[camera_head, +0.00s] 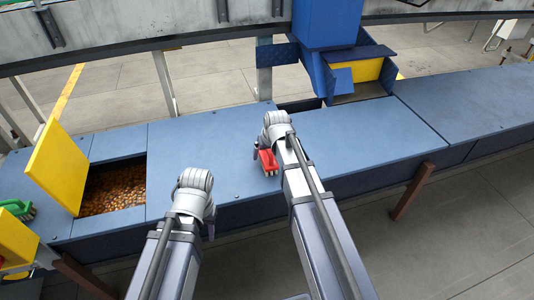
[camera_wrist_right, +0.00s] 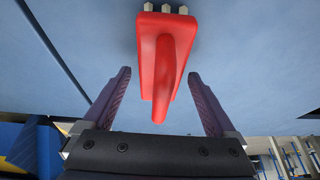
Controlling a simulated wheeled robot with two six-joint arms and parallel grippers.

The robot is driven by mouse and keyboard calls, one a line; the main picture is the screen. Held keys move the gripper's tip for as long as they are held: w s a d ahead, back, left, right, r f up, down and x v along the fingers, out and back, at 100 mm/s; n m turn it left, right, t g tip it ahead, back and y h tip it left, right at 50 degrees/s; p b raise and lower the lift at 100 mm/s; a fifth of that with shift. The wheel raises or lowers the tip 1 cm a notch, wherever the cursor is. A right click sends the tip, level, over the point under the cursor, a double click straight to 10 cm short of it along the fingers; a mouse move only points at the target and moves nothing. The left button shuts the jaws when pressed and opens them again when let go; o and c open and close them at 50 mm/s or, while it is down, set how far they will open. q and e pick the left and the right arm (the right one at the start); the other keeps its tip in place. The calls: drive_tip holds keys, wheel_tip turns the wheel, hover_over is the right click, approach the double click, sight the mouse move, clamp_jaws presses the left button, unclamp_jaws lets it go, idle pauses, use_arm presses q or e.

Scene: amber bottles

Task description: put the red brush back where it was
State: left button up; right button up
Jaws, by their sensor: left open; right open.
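My right gripper (camera_wrist_right: 158,85) is open, one finger on each side of the handle, with gaps showing. My left gripper (camera_head: 209,228) is open at the worktop's front edge, left of the brush and apart from it; its fingers are mostly hidden by my arm.
An open hatch (camera_head: 112,157) with a raised yellow lid (camera_head: 57,165) exposes many small amber pieces. A green brush (camera_head: 17,209) lies at the far left. A blue machine with a yellow-faced chute (camera_head: 367,70) stands at the back. The worktop (camera_head: 365,130) to the right is clear.

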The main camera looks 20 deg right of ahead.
drive_tip(key=p+v, duration=1.1)
drive_tip(key=v, duration=0.1)
drive_tip(key=shift+r, duration=0.1)
